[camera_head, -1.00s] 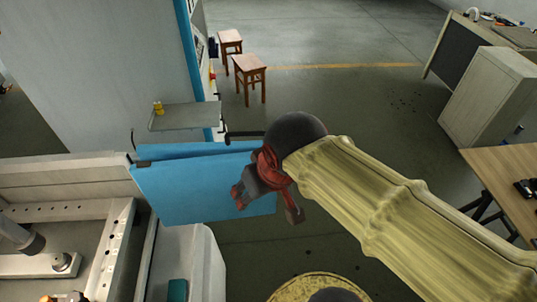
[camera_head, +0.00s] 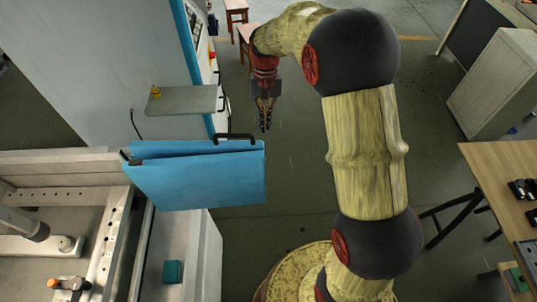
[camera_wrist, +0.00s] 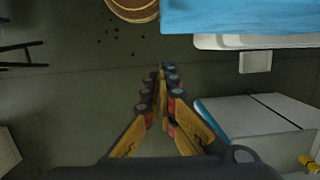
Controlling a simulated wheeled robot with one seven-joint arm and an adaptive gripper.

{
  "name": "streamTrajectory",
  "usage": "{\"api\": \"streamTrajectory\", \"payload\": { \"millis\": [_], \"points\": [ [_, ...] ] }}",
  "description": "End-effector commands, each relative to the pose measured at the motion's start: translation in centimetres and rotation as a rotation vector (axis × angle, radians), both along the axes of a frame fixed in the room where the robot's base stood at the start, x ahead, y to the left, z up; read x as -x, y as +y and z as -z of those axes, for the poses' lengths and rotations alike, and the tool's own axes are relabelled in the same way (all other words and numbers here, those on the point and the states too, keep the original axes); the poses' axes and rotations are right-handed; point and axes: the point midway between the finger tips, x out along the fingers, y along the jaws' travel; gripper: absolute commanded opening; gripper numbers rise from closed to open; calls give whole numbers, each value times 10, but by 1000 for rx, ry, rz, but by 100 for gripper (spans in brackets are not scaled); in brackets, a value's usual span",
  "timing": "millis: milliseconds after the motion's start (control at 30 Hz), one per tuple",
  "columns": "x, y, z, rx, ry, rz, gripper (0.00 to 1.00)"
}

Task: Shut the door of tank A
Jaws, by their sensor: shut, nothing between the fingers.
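The blue door (camera_head: 195,182) of the tank (camera_head: 110,205) stands open, sticking out to the right of the tank wall in the head view. Its dark bar handle (camera_head: 234,138) is on the far top edge, near the free end. The door also shows at the top right of the wrist view (camera_wrist: 240,16). My gripper (camera_head: 265,129) points down just beyond and to the right of the handle, apart from it. In the wrist view my gripper (camera_wrist: 162,68) has its fingers together with nothing between them. No label naming the tank is readable.
A grey shelf (camera_head: 182,99) with a small yellow item (camera_head: 155,92) juts from the tall cabinet (camera_head: 90,55) behind the door. Wooden stools (camera_head: 236,16) stand beyond my gripper. A wooden table (camera_head: 505,175) is at right. The floor right of the door is open.

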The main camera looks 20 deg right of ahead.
Motion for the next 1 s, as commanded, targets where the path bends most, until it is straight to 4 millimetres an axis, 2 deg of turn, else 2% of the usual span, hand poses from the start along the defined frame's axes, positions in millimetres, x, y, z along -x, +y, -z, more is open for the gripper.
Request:
{"api": "streamTrajectory", "payload": {
  "millis": [33,100,267,467,867,1000],
  "points": [
    [-5,-1,11,-3,19,8,0],
    [-9,-2,21,-5,37,17,0],
    [-12,-2,33,-6,52,26,0],
    [-5,0,57,-7,55,25,0],
    [12,7,131,-6,53,24,0],
    [32,14,126,-6,50,24,0]
  ]
}}
